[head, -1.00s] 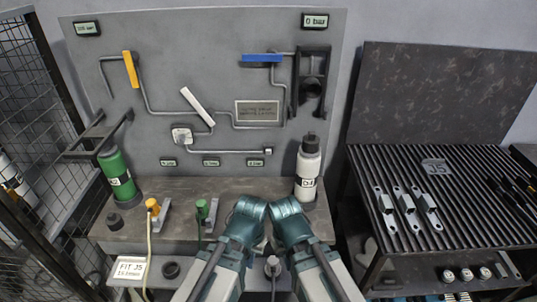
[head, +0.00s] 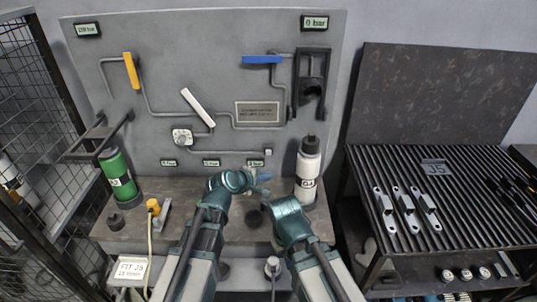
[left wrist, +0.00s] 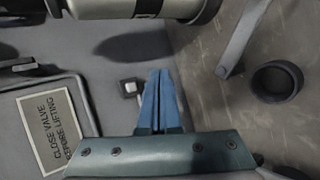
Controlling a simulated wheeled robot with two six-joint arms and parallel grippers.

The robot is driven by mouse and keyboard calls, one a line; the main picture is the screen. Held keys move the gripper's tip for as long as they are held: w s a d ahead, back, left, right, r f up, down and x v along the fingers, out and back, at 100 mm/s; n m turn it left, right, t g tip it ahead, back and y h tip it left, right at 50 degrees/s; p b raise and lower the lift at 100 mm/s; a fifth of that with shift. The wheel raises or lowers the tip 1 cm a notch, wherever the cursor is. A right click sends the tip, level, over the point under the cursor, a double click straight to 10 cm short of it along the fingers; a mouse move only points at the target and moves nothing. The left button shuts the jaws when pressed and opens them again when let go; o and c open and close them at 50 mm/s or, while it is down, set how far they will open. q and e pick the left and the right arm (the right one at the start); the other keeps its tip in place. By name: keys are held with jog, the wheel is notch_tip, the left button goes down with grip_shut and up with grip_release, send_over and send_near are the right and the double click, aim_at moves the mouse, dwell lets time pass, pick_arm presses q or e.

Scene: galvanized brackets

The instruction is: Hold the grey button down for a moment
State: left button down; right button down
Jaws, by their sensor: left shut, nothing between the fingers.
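The grey button (head: 268,152) is a small pale square at the right end of the lowest pipe on the upright panel. In the left wrist view the button (left wrist: 131,87) shows pale on a dark base, just left of my fingertips. My left gripper (head: 264,177) is shut and empty, with its blue fingers a little below the button in the head view. In the left wrist view my left gripper (left wrist: 160,76) appears beside the button, with a visible gap in the picture; the depth is hard to tell. My right gripper's fingers are not visible; only that arm shows.
A white bottle (head: 308,172) stands on the bench right of my left gripper. A dark round cup (head: 254,216) sits on the bench between my arms. A green bottle (head: 118,177) stands at the left. A slatted table (head: 470,210) with metal brackets is at the right.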

pick_arm(q)
jog(key=shift+w, duration=0.15)
jog(key=w, duration=0.8)
jog(key=shift+w, duration=0.25)
jog(key=shift+w, duration=0.1)
dwell(2.0)
jog(key=shift+w, duration=0.3)
jog(key=shift+w, duration=0.55)
dwell(2.1)
jog(key=shift+s, duration=0.95)
jog(key=shift+s, duration=2.55)
